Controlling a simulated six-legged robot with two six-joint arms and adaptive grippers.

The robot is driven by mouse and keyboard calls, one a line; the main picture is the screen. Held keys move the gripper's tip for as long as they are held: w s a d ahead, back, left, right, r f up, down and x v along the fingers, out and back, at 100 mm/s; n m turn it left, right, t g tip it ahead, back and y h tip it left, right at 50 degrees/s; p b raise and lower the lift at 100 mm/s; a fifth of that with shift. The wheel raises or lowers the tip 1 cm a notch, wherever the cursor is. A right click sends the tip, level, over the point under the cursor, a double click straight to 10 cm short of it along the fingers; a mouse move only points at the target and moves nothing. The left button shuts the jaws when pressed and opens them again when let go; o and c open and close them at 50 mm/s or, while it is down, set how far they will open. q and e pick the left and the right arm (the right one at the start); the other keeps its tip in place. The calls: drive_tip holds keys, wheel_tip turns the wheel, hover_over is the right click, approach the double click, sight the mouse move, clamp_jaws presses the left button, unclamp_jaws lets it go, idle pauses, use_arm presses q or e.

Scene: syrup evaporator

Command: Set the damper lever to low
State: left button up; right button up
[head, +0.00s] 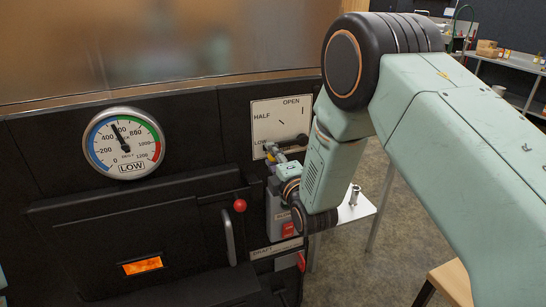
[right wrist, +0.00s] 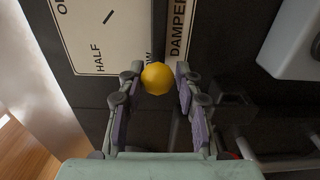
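The damper plate (head: 282,118) is a pale panel marked OPEN, HALF and LOW on the dark evaporator front. It also shows in the right wrist view (right wrist: 92,30). The damper lever's yellow knob (right wrist: 157,78) sits beside the partly hidden LOW mark. My right gripper (head: 271,152) is at the plate's lower left corner, by LOW. In the right wrist view its two fingers stand on either side of the knob, with narrow gaps showing. The lever's shaft is hidden behind the knob.
A round gauge (head: 125,143) is on the front at left. A red-knobbed handle (head: 239,206) stands left of my right gripper. Below it is a grey switch box with a red switch (head: 288,230). A small metal table (head: 357,208) stands to the right, with open floor beyond.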

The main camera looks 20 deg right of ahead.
drive_tip(key=o, duration=0.4)
drive_tip(key=shift+c, duration=0.2)
drive_tip(key=s, duration=1.2)
drive_tip(key=shift+d, duration=0.2)
drive_tip(key=s+f+m+g, duration=0.85)
drive_tip(key=f+m, duration=0.35)
drive_tip(key=f, duration=0.3)
drive_tip(key=s+f+m+g, duration=0.3)
drive_tip(key=s+f, duration=0.3)
drive_tip(key=s, duration=0.7)
drive_tip(key=s+f+m+g, duration=0.4)
drive_tip(key=s+f+g, duration=0.2)
drive_tip(key=s, duration=0.8)
drive_tip(key=shift+d+h, duration=0.3)
drive_tip(key=shift+d, duration=0.15)
